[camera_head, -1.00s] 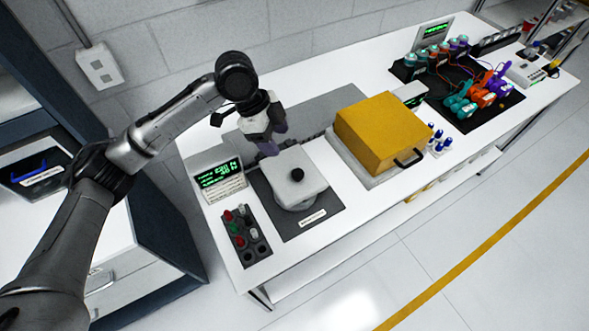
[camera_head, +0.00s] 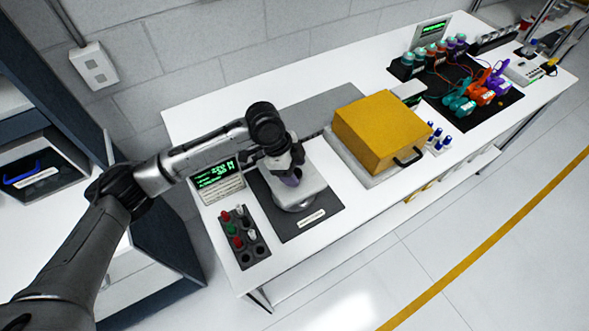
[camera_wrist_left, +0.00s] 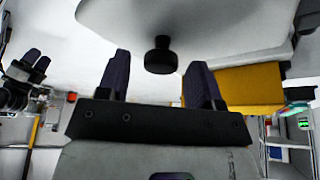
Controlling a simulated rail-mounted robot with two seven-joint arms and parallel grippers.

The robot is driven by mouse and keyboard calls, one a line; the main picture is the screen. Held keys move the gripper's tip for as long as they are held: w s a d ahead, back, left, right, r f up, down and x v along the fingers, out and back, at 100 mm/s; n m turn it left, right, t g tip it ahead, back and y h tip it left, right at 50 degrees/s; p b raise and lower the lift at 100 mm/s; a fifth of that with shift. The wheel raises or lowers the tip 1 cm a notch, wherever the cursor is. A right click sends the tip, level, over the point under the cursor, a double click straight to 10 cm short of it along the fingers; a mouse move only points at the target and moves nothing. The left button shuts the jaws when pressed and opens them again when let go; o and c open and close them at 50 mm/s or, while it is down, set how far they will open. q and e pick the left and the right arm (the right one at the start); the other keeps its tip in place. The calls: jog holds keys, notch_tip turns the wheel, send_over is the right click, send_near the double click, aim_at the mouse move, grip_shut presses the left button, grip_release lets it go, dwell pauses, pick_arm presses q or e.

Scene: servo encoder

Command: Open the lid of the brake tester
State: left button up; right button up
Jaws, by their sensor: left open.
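A white device with a pale lid (camera_head: 314,180) stands on a dark mat (camera_head: 322,218) at the near left of the bench. I take it as the brake tester, though its label is too small to read. In the left wrist view the lid (camera_wrist_left: 200,25) has a black knob (camera_wrist_left: 160,56); in the head view my gripper hides this knob. My left gripper (camera_head: 291,178) is over the lid, pointing down. In the wrist view its two purple fingers (camera_wrist_left: 158,66) are apart, with the knob showing between their tips. I cannot tell whether they touch it. My right gripper is not in view.
A small green-text display (camera_head: 217,179) and a dark rack of red, green and white pieces (camera_head: 243,237) are left of the device. A yellow box with a black handle (camera_head: 380,130) stands to the right. Colourful parts (camera_head: 475,95) lie on a black mat farther right.

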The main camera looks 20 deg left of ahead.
pick_arm(q)
jog(key=shift+d+f, duration=0.1)
jog(key=shift+f, duration=0.15)
grip_shut()
dwell(0.5)
